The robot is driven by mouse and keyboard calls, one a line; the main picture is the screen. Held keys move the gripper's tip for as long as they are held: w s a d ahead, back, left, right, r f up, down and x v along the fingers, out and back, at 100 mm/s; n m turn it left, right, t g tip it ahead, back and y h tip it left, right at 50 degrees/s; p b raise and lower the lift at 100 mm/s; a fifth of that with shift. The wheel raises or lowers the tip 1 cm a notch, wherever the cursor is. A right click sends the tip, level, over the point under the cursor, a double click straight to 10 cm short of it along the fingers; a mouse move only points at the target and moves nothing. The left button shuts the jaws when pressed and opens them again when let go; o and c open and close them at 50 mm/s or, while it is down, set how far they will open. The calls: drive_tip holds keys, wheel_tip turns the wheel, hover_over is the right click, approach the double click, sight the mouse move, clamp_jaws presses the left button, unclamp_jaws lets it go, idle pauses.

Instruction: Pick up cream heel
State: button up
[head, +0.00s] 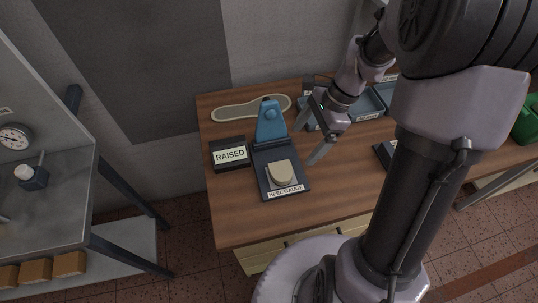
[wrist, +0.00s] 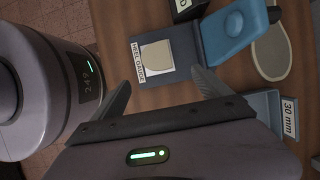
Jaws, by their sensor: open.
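The cream heel (head: 281,173) sits on the dark plate of the heel gauge (head: 300,186), at the end labelled HEEL GAUGE. In the wrist view the cream heel (wrist: 157,56) lies on the gauge beyond my fingers, near the middle top. My gripper (head: 313,143) hangs above the table to the upper right of the heel in the head view. In the wrist view my gripper (wrist: 162,88) has its two fingers wide apart with nothing between them. The fingers do not touch the heel.
The gauge's blue upright (head: 271,121) stands behind the heel. A RAISED sign (head: 231,155) is to its left. A pale sole outline (head: 238,110) lies at the back. Blue-grey bins (head: 367,106) stand back right, one labelled 30 mm (wrist: 288,115). The table's front left is clear.

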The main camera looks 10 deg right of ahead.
drive_tip(key=b, duration=0.2)
hover_over(283, 171)
drive_tip(key=d, duration=0.4)
drive_tip(key=f, duration=0.4)
drive_tip(key=w+f, duration=0.1)
drive_tip(key=f, duration=0.1)
drive_tip(key=shift+a+f, duration=0.25)
drive_tip(key=b+x, duration=0.1)
drive_tip(key=x, duration=0.1)
drive_tip(key=b+x, duration=0.1)
drive_tip(key=s+a+b+x, duration=0.1)
drive_tip(key=x, duration=0.1)
drive_tip(key=shift+a+f+b, duration=0.1)
drive_tip(key=shift+f+b, duration=0.05)
drive_tip(key=shift+b, duration=0.25)
drive_tip(key=shift+w, duration=0.1)
drive_tip(key=c, duration=1.7)
